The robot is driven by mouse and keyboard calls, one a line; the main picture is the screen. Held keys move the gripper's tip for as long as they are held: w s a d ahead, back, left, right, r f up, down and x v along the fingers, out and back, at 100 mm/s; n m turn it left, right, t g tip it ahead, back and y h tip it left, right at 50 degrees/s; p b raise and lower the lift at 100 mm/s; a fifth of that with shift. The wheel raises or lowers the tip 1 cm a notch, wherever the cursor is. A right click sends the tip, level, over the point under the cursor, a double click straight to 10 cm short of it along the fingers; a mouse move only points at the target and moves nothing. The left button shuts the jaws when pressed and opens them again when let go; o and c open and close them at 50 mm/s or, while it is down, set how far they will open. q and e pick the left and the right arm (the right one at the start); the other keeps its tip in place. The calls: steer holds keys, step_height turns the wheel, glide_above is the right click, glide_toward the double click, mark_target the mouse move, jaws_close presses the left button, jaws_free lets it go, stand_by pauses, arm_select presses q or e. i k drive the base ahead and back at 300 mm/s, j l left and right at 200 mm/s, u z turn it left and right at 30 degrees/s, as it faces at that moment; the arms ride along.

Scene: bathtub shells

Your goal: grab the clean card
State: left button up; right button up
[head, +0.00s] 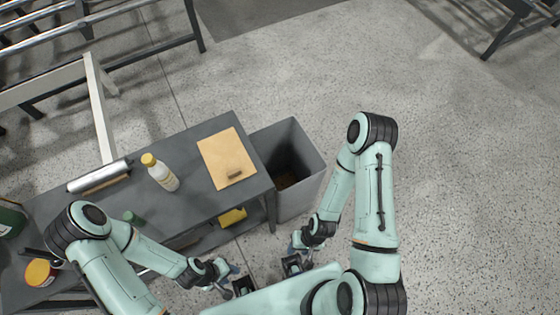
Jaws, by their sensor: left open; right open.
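A flat tan card (221,150) lies on the right end of the grey table, close to its right edge. A small brown block-like piece (235,175) lies on its lower part. I cannot tell whether this is the clean card the task names. My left gripper (240,285) is open, low in front of the table and apart from the card. My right gripper (291,264) is open, to the right of the left one, below the bin and also away from the card. The fingertips of both are small and partly hidden, and I see nothing held.
A grey bin (305,160) stands against the table's right end. On the table (200,198) are a yellow-capped bottle (161,173), a metallic roll (98,176) and a yellow-lidded tub (40,271). A yellow item (232,217) is on the lower shelf.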

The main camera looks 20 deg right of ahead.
mark_target(226, 159)
steer(key=k+j, duration=0.3)
steer(key=k, duration=0.15)
steer(key=k+j, duration=0.3)
steer(key=k, duration=0.15)
steer(key=k+j, duration=0.3)
steer(key=k, duration=0.15)
